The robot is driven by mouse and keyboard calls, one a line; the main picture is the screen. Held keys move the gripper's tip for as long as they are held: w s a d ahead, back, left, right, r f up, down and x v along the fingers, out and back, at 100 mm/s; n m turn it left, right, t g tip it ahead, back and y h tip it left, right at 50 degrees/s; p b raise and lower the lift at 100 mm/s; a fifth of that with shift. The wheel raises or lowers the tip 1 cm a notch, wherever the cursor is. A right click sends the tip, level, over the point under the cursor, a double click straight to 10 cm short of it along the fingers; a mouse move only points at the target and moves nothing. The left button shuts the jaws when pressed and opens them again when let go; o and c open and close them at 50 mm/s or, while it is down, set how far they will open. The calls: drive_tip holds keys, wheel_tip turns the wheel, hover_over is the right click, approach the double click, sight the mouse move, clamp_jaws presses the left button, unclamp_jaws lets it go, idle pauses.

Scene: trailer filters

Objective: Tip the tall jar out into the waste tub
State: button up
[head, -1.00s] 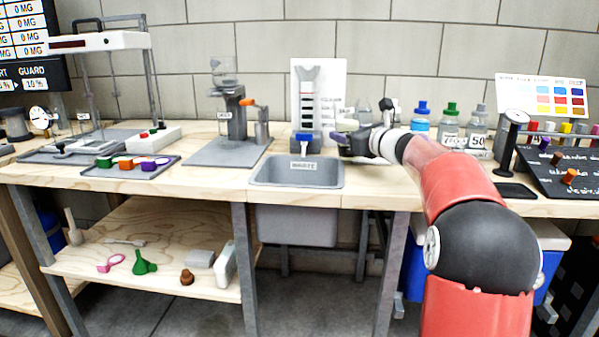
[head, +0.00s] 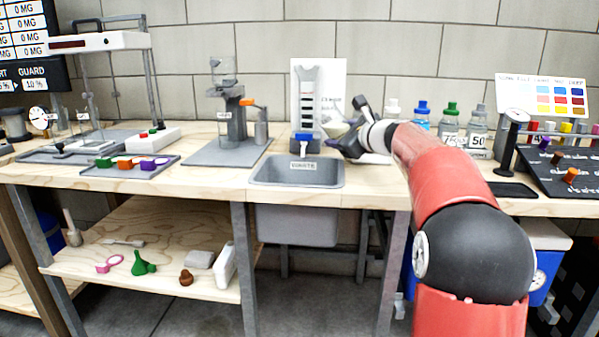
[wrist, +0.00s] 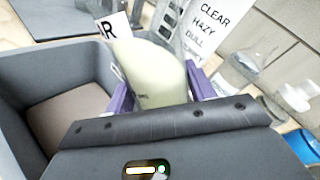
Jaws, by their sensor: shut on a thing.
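My gripper (wrist: 152,92) is shut on a pale yellow-green jar (wrist: 148,70), held between its purple fingers. In the head view my gripper (head: 338,146) is just above the right back corner of the grey waste tub (head: 262,184). Only a small pale part of the jar (head: 335,130) shows there, behind the gripper. The tub is sunk in the bench and bears a WASTE label (head: 303,165). In the wrist view the tub's grey wall (wrist: 50,62) and brownish floor are left of the jar. The jar's mouth and any contents cannot be made out.
Capped bottles (head: 449,122) line the bench to the right. A grey apparatus (head: 236,115) stands to the left. The bench front left of the tub is clear.

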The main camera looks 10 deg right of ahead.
drive_tip(key=shift+r+n+p, duration=0.3)
drive_tip(key=shift+r, duration=0.1)
drive_tip(key=shift+r+n+h, duration=0.3)
drive_tip(key=shift+n+h, duration=0.1)
drive_tip(key=shift+d+f+n+g+b, duration=0.15)
drive_tip(key=shift+f+n+b, duration=0.15)
drive_tip(key=shift+f, duration=0.15)
drive_tip(key=shift+d+f+n+g+b, duration=0.1)
drive_tip(key=shift+f+n+g+b, duration=0.05)
drive_tip(key=shift+f+n+b, duration=0.2)
idle(0.3)
drive_tip(key=shift+d+f+n+h+b, duration=0.1)
drive_tip(key=shift+f+n+h+b, duration=0.1)
drive_tip(key=shift+n+h, duration=0.35)
drive_tip(key=shift+f+n+h+b, duration=0.15)
drive_tip(key=shift+n+h, duration=0.1)
drive_tip(key=shift+n, duration=0.45)
idle(1.7)
drive_tip(key=shift+s+a+f+n+h+b, duration=0.1)
drive_tip(key=shift+a+f+n+h+b, duration=0.3)
drive_tip(key=shift+a+f+n+b, duration=0.35)
idle(1.7)
drive_tip(key=shift+a+r, duration=0.1)
drive_tip(key=shift+r, duration=0.05)
idle(0.6)
